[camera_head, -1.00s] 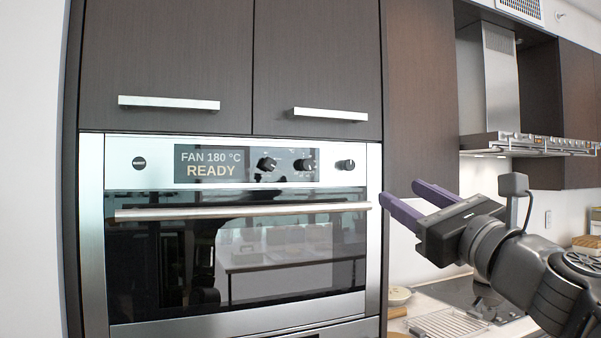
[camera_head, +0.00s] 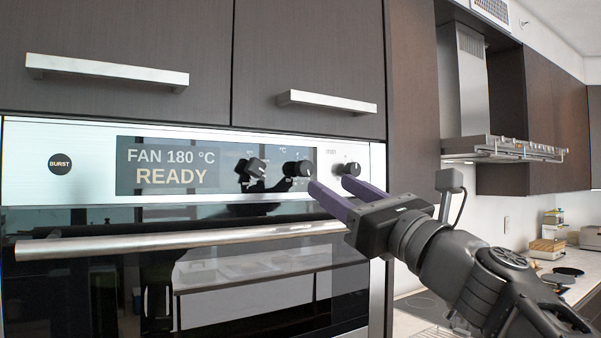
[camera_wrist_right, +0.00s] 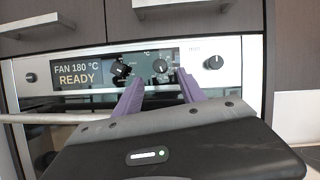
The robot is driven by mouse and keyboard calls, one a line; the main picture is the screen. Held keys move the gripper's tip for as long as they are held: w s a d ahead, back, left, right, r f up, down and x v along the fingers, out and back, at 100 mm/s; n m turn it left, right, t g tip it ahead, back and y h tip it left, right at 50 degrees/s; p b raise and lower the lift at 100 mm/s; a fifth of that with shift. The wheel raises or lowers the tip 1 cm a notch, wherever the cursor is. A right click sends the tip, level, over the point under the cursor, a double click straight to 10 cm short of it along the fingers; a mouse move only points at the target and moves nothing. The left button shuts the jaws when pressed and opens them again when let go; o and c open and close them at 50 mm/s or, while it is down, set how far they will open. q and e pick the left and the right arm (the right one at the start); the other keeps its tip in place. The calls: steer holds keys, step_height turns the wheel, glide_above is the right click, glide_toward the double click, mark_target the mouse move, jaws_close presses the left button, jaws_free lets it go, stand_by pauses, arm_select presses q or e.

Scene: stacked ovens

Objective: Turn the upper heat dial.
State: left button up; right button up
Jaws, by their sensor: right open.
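The upper oven's silver control panel (camera_head: 90,137) has a display (camera_head: 165,165) reading "FAN 180 °C READY". Right of the display are three dark dials: a left dial (camera_head: 256,168), a middle dial (camera_head: 305,168) and a right dial (camera_head: 348,169). They also show in the right wrist view as the left dial (camera_wrist_right: 121,70), middle dial (camera_wrist_right: 160,66) and right dial (camera_wrist_right: 214,62). I cannot read most dial labels. My right gripper (camera_head: 333,190) is open, with purple fingers pointing at the panel just below the middle and right dials, apart from them. My left gripper is out of view.
A long oven door handle (camera_head: 180,240) runs below the panel. Dark cabinets with silver handles (camera_head: 110,70) are above. A range hood (camera_head: 500,147) and counter are at right.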

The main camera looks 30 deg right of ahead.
mark_target(307, 170)
steer(key=shift+s, duration=0.1)
steer(key=shift+p+x, duration=0.95)
steer(key=shift+x, duration=3.05)
steer(key=shift+c, duration=0.2)
jaws_close()
